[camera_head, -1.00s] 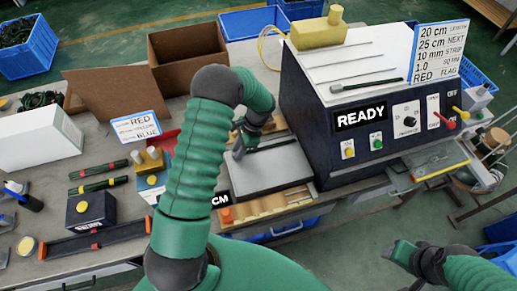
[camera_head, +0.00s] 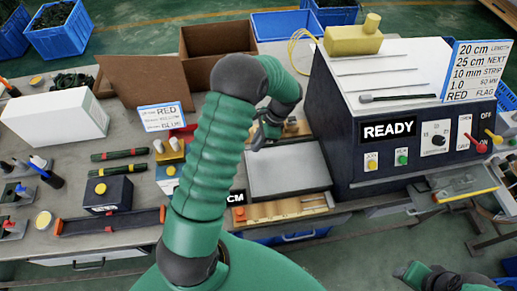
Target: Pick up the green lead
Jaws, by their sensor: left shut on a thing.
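My left gripper (camera_head: 261,138) is shut just above the far left edge of the grey flat plate (camera_head: 290,175). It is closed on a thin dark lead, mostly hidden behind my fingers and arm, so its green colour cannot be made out. The plate's top is bare.
A black machine with a READY sign (camera_head: 388,130) stands right of the plate, with thin rods on its top. A wooden rack (camera_head: 285,210) lies in front of the plate. Cardboard boxes (camera_head: 215,48) stand behind. A white box (camera_head: 55,115) is at left.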

